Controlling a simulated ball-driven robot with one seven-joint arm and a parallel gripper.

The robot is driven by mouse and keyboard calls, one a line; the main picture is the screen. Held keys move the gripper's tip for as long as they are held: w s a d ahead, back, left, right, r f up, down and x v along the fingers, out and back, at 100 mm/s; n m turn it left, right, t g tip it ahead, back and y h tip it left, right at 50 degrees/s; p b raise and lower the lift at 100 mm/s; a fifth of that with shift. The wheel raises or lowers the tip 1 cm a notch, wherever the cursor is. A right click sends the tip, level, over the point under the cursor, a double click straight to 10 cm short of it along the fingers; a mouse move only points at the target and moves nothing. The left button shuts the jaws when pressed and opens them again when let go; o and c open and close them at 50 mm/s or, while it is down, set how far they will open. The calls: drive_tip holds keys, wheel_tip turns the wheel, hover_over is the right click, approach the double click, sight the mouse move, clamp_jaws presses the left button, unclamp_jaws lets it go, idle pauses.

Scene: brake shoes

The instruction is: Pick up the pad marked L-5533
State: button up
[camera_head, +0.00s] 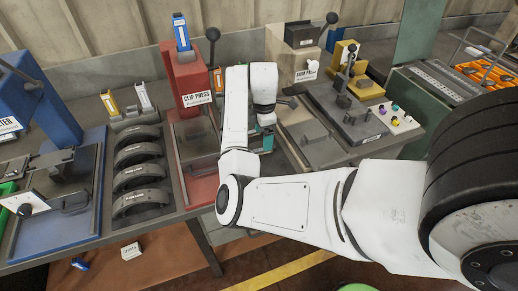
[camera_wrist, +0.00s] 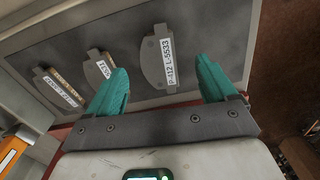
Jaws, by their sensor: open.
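The pad marked L-5533 (camera_wrist: 151,66) is a grey plate with a white label reading "P-412 L-5533" in the wrist view. It lies on a grey tray surface (camera_wrist: 220,30). My gripper (camera_wrist: 160,70) is open, its two teal fingers apart on either side of the pad's near end as seen in the picture. Whether the fingers are level with the pad or above it I cannot tell. In the head view my gripper (camera_head: 265,136) points down over the clip press area, and my arm hides the pad there.
Two more labelled pads, a middle one (camera_wrist: 99,66) and a left one (camera_wrist: 56,88), lie left of the L-5533 pad. The red clip press (camera_head: 186,78) stands left of my arm. Curved brake shoes (camera_head: 140,175) sit in a rack at left. A shim press (camera_head: 297,62) stands right.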

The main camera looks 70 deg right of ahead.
sight(261, 146)
drive_tip(key=shift+w+f+p, duration=0.15)
drive_tip(key=shift+w+f, duration=0.05)
drive_tip(key=shift+f, duration=1)
drive_tip(key=shift+w+f+p, duration=0.15)
drive_tip(key=shift+w+f, duration=0.05)
drive_tip(key=shift+f, duration=0.95)
drive_tip(key=shift+c, duration=0.4)
drive_tip(key=c, duration=1.3)
drive_tip(key=shift+r, duration=0.1)
